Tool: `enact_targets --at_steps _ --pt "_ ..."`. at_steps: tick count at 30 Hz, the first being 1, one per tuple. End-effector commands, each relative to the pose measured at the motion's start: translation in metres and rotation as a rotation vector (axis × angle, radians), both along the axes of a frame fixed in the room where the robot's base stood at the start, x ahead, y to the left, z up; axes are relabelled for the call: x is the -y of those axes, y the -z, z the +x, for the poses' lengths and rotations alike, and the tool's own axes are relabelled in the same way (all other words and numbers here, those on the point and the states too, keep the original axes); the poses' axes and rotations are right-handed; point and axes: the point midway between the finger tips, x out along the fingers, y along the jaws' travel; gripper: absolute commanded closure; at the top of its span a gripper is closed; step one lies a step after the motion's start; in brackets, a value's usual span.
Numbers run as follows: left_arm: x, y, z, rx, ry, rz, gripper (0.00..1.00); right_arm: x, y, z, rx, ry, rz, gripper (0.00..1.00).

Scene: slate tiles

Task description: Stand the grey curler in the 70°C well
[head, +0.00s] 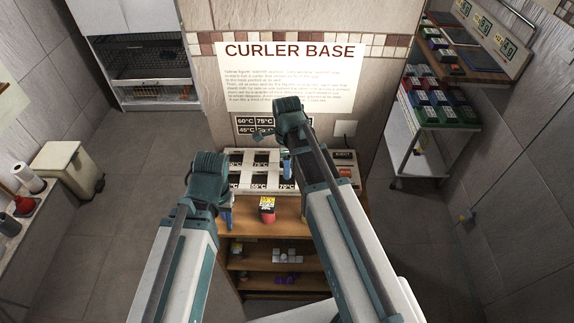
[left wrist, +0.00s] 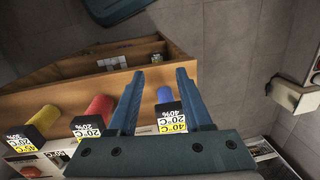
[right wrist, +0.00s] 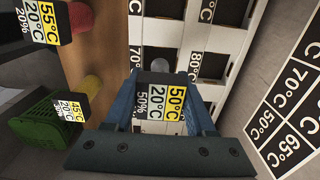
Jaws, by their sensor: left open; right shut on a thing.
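My right gripper (head: 287,165) is shut on the grey curler (right wrist: 158,66), whose end label (right wrist: 160,98) reads 50°C, 20°C, 50%. In the right wrist view the curler points at the dark well marked 70°C (right wrist: 135,60). The curler and fingers cover part of this well, and I cannot tell whether the curler's tip is inside it. In the head view the 70°C label (head: 287,187) shows just below the right fingers, and the curler is hidden. My left gripper (left wrist: 156,100) is open and empty above the shelf front, with a blue curler (left wrist: 164,95) below between its fingers.
A red curler (left wrist: 100,108) and a yellow curler (left wrist: 42,118) stand on the wooden ledge (head: 300,208) in front of the curler base. The 80°C well (right wrist: 213,66) is beside the 70°C well. A button panel (head: 344,158) is at the base's right.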

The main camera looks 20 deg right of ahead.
Motion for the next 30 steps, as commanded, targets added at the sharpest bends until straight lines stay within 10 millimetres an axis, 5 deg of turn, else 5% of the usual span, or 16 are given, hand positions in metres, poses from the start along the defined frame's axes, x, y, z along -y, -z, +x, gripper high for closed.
enact_targets --at_steps 30 --pt "0.000 0.018 0.000 0.000 0.000 0.000 0.50 0.000 0.018 0.000 0.000 0.000 0.000 1.00"
